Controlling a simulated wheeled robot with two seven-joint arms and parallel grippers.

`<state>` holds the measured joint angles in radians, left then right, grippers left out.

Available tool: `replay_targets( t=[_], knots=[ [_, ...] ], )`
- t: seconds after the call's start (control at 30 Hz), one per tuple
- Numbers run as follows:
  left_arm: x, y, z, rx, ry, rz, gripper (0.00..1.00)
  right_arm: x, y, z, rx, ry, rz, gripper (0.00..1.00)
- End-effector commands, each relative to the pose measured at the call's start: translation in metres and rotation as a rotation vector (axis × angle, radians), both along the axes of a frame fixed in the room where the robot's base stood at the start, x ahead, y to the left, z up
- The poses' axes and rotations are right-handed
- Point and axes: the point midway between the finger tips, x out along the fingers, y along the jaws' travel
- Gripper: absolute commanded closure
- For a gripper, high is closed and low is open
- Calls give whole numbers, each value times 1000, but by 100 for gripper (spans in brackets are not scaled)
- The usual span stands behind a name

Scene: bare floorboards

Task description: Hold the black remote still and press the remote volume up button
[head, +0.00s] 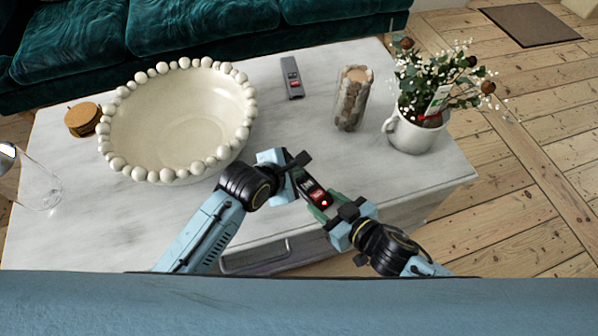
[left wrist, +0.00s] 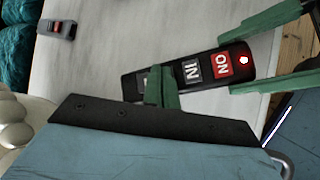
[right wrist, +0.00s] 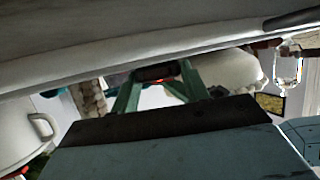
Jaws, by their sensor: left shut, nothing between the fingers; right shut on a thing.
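The black remote (head: 309,187) is held off the front part of the table by my right gripper (head: 324,203), shut around its end with the red "ON" button. In the left wrist view the remote (left wrist: 208,69) shows a red "ON" button, a grey "IN" button and a bright red dot. In the right wrist view its end (right wrist: 156,73) sits between the green fingertips. My left gripper (head: 293,172) is shut and empty at the remote's other end. Its green fingers (left wrist: 158,82) cover part of the remote there; whether they touch it I cannot tell.
A second, grey remote (head: 292,78) lies at the table's back. A beaded bowl (head: 170,120) stands left, a glass jar (head: 352,98) and a potted plant (head: 415,130) right. Coasters (head: 83,119) and a clear glass (head: 38,187) are far left. The table's middle (head: 290,125) is clear.

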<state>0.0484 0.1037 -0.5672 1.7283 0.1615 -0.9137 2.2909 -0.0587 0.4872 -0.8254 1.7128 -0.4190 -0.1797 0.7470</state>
Motion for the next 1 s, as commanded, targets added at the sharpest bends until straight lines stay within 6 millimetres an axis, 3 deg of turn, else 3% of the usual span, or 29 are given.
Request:
replay_targets(
  t=[0.47,1.0],
  knots=[
    [0,0,-1,-1,1,0,100,0,0,0,0,0,0,80],
    [-1,0,15,0,1,-1,100,0,0,0,0,0,0,80]
  ],
)
